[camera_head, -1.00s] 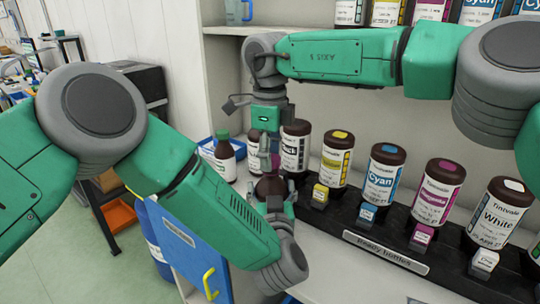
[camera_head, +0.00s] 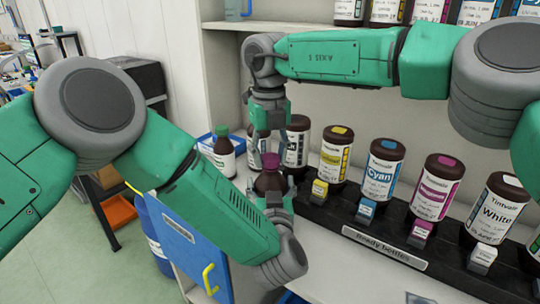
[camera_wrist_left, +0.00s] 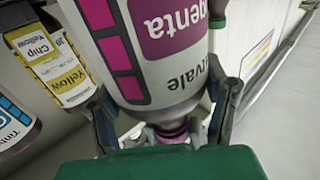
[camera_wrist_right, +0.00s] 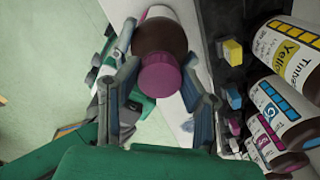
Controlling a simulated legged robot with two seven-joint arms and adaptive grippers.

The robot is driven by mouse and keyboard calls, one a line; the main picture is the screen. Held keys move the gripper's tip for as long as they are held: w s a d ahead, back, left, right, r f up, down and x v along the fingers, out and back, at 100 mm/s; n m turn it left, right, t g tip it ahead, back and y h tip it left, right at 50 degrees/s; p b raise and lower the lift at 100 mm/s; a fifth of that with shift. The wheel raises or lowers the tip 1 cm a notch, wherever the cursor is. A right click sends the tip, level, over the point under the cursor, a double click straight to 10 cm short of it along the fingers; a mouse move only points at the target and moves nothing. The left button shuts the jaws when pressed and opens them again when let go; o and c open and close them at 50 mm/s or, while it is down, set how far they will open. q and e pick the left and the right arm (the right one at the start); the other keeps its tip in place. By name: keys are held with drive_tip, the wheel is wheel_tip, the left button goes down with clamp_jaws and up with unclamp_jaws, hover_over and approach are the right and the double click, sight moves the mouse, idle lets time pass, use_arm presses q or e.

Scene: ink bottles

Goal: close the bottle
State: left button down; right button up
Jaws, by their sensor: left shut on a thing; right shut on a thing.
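The bottle (camera_head: 270,183) is dark brown with a white and magenta label, seen close in the left wrist view (camera_wrist_left: 180,75). It stands roughly upright in front of the rack. My left gripper (camera_head: 275,196) comes from below and is shut on its body. A magenta cap (camera_wrist_right: 160,75) sits on the bottle's top, also visible in the head view (camera_head: 271,161). My right gripper (camera_head: 268,148) points down from above, its fingers on either side of the cap, shut on it. I cannot tell how tightly the cap is seated.
A black rack (camera_head: 400,235) with several capped ink bottles and colour chips stands to the right. A blue door (camera_head: 190,245) with a yellow handle is below. Upper shelf bottles stand above my right arm.

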drive_tip(key=m, duration=0.4)
drive_tip(key=shift+m, duration=0.3)
drive_tip(key=m, duration=0.4)
drive_tip(key=shift+m, duration=0.3)
drive_tip(key=m, duration=0.6)
drive_tip(key=shift+w, duration=0.1)
drive_tip(key=m, duration=1.3)
drive_tip(key=shift+d+m, duration=0.1)
drive_tip(key=shift+m, duration=0.3)
drive_tip(key=o, duration=0.8)
drive_tip(key=shift+c, duration=0.2)
